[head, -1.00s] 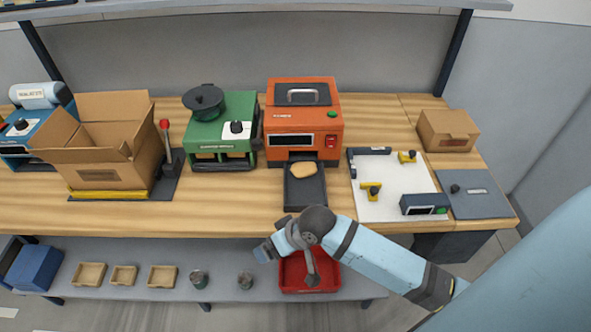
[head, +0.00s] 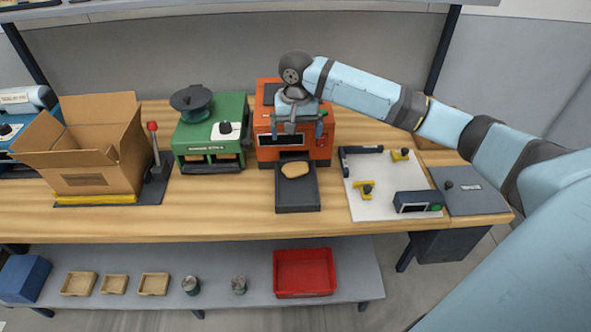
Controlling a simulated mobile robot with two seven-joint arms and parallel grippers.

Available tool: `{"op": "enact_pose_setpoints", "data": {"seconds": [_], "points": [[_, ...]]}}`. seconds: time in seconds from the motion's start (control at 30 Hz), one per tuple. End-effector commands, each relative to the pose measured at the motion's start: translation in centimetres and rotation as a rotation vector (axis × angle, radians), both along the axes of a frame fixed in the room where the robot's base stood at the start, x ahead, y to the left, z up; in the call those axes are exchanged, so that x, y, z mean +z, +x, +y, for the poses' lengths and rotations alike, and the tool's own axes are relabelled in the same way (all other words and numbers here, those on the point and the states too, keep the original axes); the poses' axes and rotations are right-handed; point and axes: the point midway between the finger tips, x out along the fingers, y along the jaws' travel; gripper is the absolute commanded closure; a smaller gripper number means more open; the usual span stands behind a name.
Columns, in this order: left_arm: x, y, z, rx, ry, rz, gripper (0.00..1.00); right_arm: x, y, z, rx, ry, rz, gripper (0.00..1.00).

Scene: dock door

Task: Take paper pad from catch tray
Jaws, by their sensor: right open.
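The paper pad (head: 296,170) is a small tan, rounded piece lying at the back of the dark catch tray (head: 298,198). The tray juts out from the front of the orange machine (head: 265,148). My right gripper (head: 297,128) is open and empty, with its fingers pointing down. In the picture it overlaps the machine's front, above and behind the pad, and it is apart from the pad. It hides part of the machine's top and front. My left gripper is out of view.
A green machine (head: 212,140) stands left of the orange one, then an open cardboard box (head: 88,165). A white board (head: 375,205) with yellow clamps lies to the right. A red bin (head: 305,274) sits on the lower shelf. Bench space before the tray is clear.

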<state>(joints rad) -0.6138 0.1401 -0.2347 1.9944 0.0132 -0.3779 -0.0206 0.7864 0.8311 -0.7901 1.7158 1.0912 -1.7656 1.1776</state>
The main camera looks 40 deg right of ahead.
Motion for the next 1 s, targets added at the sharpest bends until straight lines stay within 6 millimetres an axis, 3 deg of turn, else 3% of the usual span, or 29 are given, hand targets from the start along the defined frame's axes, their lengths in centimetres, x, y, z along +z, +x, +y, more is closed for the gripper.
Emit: {"op": "enact_pose_setpoints", "data": {"seconds": [0.07, 0.4, 0.67, 1.0], "points": [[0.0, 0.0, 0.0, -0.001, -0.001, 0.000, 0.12, -0.5, 0.1, -0.2, -0.009, -0.002, 0.005, 0.00], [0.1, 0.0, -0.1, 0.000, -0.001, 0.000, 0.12, -6.8, 0.0, -0.2, -0.008, -0.001, 0.006, 0.00], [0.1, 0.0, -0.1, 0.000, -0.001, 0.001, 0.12, -8.8, 0.1, -0.1, -0.006, -0.002, 0.001, 0.00], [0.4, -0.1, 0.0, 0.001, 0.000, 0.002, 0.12, -13.3, 0.1, 0.0, -0.006, -0.001, 0.002, 0.00]]}}
